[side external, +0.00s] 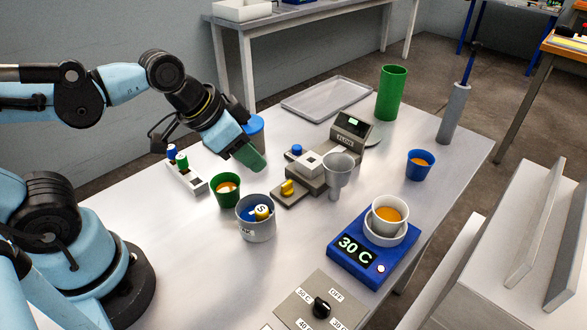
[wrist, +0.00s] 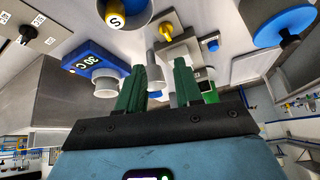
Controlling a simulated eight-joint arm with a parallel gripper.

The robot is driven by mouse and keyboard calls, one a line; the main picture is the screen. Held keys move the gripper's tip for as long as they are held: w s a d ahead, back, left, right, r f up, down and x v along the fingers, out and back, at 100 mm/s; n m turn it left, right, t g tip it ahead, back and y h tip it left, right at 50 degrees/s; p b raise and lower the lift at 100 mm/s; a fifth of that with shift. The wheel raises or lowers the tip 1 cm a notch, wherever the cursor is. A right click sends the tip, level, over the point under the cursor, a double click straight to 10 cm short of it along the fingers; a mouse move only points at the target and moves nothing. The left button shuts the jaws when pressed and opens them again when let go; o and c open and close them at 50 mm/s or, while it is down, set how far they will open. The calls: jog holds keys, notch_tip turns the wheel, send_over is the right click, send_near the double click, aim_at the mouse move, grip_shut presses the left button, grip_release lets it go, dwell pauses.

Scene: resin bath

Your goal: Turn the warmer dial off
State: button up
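The dial (side external: 321,307) is a black knob on a grey plate (side external: 290,310) at the front edge of the table, with OFF and several temperature labels around it. Its exact pointing direction is hard to tell. It also shows at the upper left of the wrist view (wrist: 27,33). A blue warmer (side external: 345,266) reads 30 C and bears a white cup of orange liquid (side external: 389,216); the warmer shows in the wrist view too (wrist: 85,58). My gripper (side external: 254,160) has green fingers, spread apart and empty (wrist: 160,82). It hangs above the table's back left, far from the dial.
A blue cup (side external: 419,167) and a tall green cylinder (side external: 391,92) stand farther right. The front left table is clear.

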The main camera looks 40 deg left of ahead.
jog(key=s+d+m+g+h, duration=0.1)
jog(key=d+m+g+h, duration=0.15)
jog(key=d+m, duration=0.5)
jog(key=m+g, duration=0.4)
jog(key=m, duration=0.3)
send_near(322, 303)
jog(key=shift+t+h, duration=0.25)
jog(key=shift+s+a+x, duration=0.1)
jog(key=shift+x, duration=2.1)
jog(key=shift+s+a+x, duration=0.1)
jog(key=shift+x, duration=2.1)
jog(key=shift+f, duration=0.1)
jog(key=shift+c, duration=0.5)
grip_shut()
